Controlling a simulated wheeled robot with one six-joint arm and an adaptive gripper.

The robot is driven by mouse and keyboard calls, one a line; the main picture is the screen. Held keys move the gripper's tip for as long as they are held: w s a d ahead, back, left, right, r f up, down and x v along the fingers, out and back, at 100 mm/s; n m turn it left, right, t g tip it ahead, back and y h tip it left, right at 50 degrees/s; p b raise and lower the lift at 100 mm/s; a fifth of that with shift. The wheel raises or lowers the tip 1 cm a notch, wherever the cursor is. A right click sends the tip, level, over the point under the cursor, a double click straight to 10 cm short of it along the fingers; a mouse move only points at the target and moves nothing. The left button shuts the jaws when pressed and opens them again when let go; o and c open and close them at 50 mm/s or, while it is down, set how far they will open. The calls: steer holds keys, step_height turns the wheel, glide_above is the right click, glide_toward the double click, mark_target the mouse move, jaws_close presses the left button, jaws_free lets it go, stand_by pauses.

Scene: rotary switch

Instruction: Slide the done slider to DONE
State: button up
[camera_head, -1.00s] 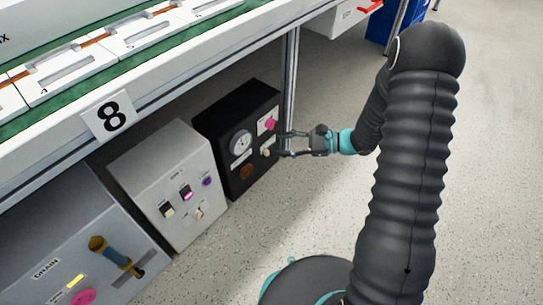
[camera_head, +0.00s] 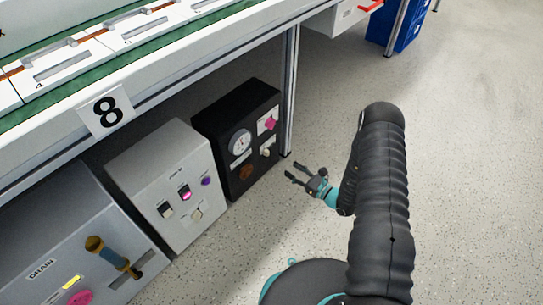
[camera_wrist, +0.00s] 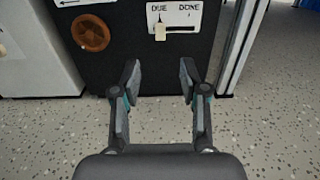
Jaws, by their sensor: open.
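The done slider is a cream knob (camera_wrist: 160,32) on a white plate marked DUE on the left and DONE on the right (camera_wrist: 188,18). The knob stands at the left, DUE end of a dark slot that runs right. In the head view the knob (camera_head: 266,152) is small, at the lower right of the black box (camera_head: 222,128). My gripper (camera_head: 292,172) is open and empty, in front of the box and apart from it. In the wrist view its fingers (camera_wrist: 160,75) are spread, below the knob and not touching it.
A pink knob (camera_head: 270,123) and a dial (camera_head: 240,142) sit above the slider. A brown round part (camera_wrist: 91,33) is left of it. A grey box (camera_head: 155,165) stands to the left, a metal post (camera_head: 289,90) to the right. The floor (camera_head: 460,150) is open.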

mark_target(268, 154)
steer(key=x, duration=1.1)
steer(key=shift+w+a, duration=0.2)
steer(key=shift+a, duration=0.05)
jaws_close()
